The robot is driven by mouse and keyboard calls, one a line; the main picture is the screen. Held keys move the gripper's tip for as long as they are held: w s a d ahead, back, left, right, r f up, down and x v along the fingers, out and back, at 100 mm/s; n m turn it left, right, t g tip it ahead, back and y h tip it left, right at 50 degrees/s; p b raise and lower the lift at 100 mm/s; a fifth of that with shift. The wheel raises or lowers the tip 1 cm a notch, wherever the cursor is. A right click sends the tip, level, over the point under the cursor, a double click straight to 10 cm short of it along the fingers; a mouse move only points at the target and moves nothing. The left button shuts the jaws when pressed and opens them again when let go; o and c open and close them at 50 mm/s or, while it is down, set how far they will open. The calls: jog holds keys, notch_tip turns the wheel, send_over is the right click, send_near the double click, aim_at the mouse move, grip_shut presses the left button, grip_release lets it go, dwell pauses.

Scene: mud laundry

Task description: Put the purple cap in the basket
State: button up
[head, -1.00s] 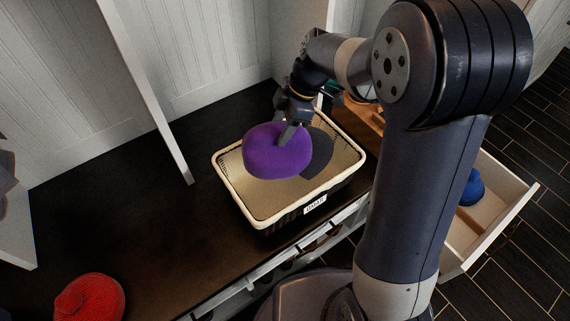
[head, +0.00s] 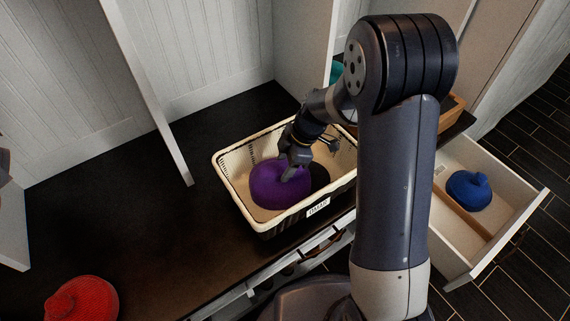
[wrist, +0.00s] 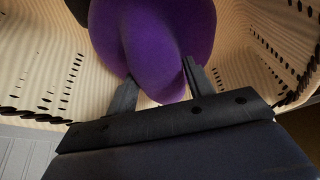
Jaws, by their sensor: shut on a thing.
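The purple cap (head: 278,186) is inside the cream basket (head: 236,158), below the rim, near its left middle in the head view. My gripper (head: 288,172) reaches down into the basket and is shut on the cap. In the wrist view the cap (wrist: 150,45) bulges out between and beyond the two fingers (wrist: 160,88), with the perforated basket walls (wrist: 262,50) on both sides. Whether the cap touches the basket floor is hard to tell.
The basket stands on a dark bench top (head: 130,200). A red cap (head: 84,300) lies at the bench's front left. An open white drawer (head: 505,225) at the right holds a blue cap (head: 468,190). A white upright divider (head: 150,95) stands left of the basket.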

jog(key=o, duration=0.8)
jog(key=shift+f, duration=0.1)
jog(key=o, duration=0.5)
jog(key=p+v, duration=0.2)
jog(key=v, duration=1)
jog(key=shift+r, duration=0.2)
